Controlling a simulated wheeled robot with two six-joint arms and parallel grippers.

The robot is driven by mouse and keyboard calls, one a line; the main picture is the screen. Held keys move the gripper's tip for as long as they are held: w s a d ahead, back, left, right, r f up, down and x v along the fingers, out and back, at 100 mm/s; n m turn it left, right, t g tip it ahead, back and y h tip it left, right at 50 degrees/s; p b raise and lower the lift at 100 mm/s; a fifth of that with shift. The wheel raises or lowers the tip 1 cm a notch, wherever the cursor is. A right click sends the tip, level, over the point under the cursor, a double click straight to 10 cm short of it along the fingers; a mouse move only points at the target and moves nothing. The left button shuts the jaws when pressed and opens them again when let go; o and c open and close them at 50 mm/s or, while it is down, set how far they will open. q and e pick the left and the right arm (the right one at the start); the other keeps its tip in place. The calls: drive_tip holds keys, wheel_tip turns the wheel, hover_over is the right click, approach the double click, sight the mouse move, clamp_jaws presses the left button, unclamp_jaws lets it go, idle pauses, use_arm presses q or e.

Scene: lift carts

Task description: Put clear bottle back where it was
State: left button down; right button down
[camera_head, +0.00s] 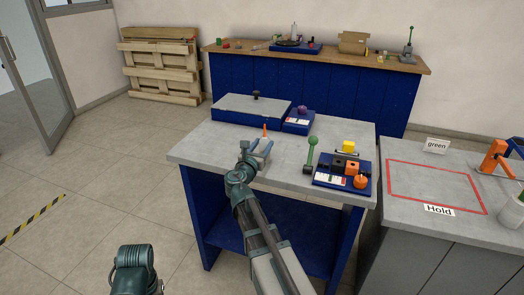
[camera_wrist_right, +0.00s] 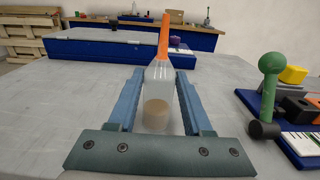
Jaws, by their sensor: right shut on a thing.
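The clear bottle (camera_wrist_right: 160,92) has a long orange tip and a tan content near its bottom. It is between the two blue fingers of my right gripper (camera_wrist_right: 160,105) in the right wrist view, upright. My right gripper is shut on it. In the head view my right gripper (camera_head: 262,150) is over the left part of the grey-topped table (camera_head: 213,149), and the bottle's orange tip (camera_head: 265,130) shows just behind the fingers. I cannot tell whether the bottle's base touches the tabletop. My left gripper is not visible; only part of my left arm shows at the bottom.
A blue box with a grey lid (camera_head: 240,105) and a small blue tray (camera_head: 297,123) stand behind the gripper. A blue tray (camera_head: 330,182) with a green-knobbed lever and blocks is on the right. A side counter has a red outline marked Hold (camera_head: 438,209).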

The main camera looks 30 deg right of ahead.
drive_tip(key=shift+r, duration=0.1)
drive_tip(key=shift+f, duration=0.25)
drive_tip(key=shift+c, duration=1.6)
unclamp_jaws()
drive_tip(key=shift+r, duration=0.1)
drive_tip(key=shift+r, duration=0.15)
drive_tip(key=v, duration=1.2)
